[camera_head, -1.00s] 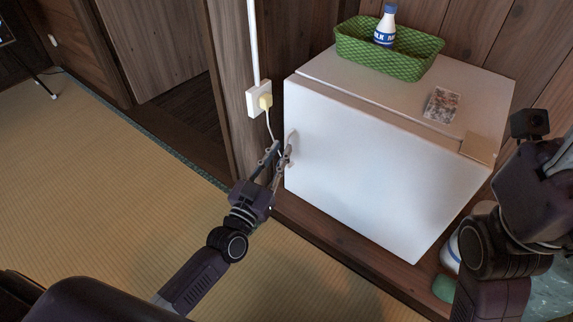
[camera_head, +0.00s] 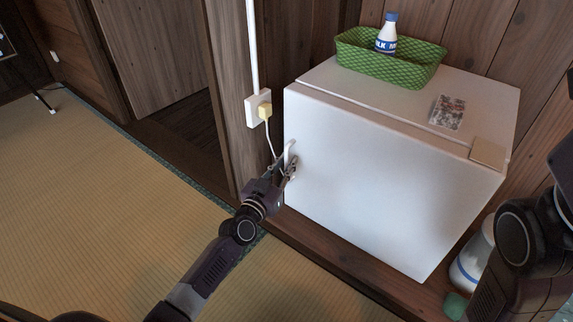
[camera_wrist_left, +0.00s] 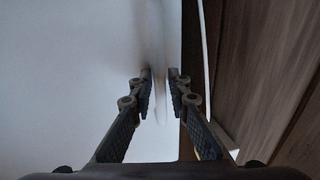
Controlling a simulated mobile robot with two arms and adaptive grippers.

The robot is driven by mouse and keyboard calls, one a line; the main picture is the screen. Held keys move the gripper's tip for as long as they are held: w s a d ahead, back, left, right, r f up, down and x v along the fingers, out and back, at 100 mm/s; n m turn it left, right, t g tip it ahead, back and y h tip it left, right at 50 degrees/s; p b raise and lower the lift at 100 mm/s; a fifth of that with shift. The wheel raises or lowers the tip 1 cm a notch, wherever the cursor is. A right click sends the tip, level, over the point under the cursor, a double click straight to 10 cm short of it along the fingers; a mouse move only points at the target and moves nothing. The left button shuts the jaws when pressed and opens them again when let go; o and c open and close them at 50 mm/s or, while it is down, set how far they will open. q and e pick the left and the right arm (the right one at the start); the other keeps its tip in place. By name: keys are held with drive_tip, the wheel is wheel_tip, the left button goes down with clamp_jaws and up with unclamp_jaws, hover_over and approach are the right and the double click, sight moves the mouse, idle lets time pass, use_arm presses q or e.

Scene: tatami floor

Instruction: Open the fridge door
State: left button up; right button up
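The white fridge (camera_head: 400,180) stands in the corner, and its front door looks closed. Its pale vertical handle (camera_head: 289,156) is near the door's left edge. My left gripper (camera_head: 282,168) is at the handle with one finger on each side. In the left wrist view the fingers (camera_wrist_left: 161,90) are drawn in close on the handle (camera_wrist_left: 159,70), which runs between them. They appear shut on it, though contact is blurred. My right arm shows at the right edge; its gripper is out of the picture.
A green basket (camera_head: 375,66) with a milk bottle (camera_head: 387,35) and a small packet (camera_head: 447,112) are on the fridge. A wall outlet with plug (camera_head: 262,110) is left of the handle. A white container (camera_head: 472,262) stands right of the fridge.

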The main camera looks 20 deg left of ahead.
use_arm(q)
drive_tip(key=shift+c, duration=0.4)
clamp_jaws()
drive_tip(key=shift+s, duration=0.1)
